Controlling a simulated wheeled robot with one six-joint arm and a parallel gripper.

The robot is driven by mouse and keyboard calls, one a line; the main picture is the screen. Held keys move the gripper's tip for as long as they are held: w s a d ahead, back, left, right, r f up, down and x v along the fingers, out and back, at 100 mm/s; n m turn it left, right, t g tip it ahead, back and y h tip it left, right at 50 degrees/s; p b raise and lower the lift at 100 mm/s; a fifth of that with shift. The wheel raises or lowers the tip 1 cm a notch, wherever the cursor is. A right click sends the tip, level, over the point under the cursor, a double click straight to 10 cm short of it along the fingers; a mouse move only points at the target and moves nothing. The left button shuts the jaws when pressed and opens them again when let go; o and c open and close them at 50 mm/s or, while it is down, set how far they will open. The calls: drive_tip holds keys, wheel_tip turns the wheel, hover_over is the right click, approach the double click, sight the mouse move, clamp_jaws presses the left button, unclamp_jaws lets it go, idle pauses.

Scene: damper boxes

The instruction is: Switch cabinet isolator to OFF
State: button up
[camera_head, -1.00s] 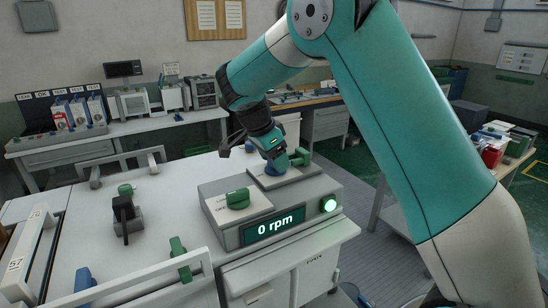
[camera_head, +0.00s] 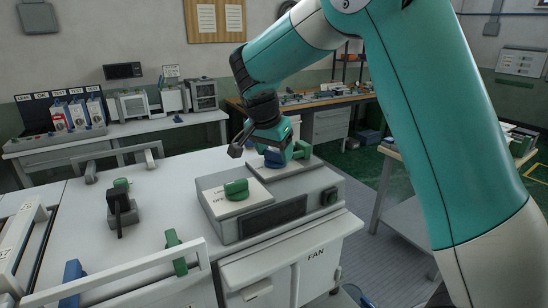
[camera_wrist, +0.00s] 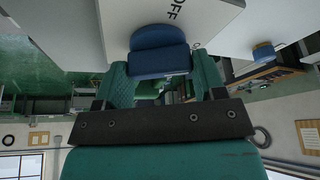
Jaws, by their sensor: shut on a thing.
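A grey control box (camera_head: 262,226) stands on the white cabinet top. A blue rotary knob (camera_head: 272,159) sits on its right-hand top plate, and I take this as the isolator. My gripper (camera_head: 285,153) reaches down over that plate and is shut on the blue knob. In the wrist view the blue knob (camera_wrist: 158,48) lies between my two green fingers (camera_wrist: 160,84), with the word OFF printed on the plate beside it. A green knob (camera_head: 236,189) sits on the left plate. The box's display (camera_head: 275,217) is dark and its round lamp (camera_head: 329,196) is unlit.
A cabinet door marked FAN (camera_head: 318,265) is below the box.

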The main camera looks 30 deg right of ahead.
drive_tip(key=n+b, duration=0.1)
drive_tip(key=n, duration=0.1)
drive_tip(key=n+t+y+b, duration=0.1)
drive_tip(key=n, duration=0.1)
drive_tip(key=shift+s+r+n+t, duration=0.1)
drive_tip(key=shift+n+t, duration=0.2)
drive_tip(key=n, duration=0.1)
drive_tip(key=n+y+b, duration=0.1)
drive_tip(key=shift+d+r+n+t, duration=0.1)
drive_tip(key=shift+d+n+t, duration=0.1)
drive_tip(key=shift+n+t, duration=0.1)
drive_tip(key=n, duration=0.2)
drive_tip(key=shift+d+n+y+b, duration=0.1)
drive_tip(key=shift+n+y+b, duration=0.2)
drive_tip(key=shift+y+b, duration=0.1)
drive_tip(key=shift+n+y, duration=0.6)
drive_tip(key=shift+n, duration=0.8)
drive_tip(key=o, duration=0.9)
drive_tip(key=shift+a, duration=0.25)
drive_tip(key=shift+d, duration=0.15)
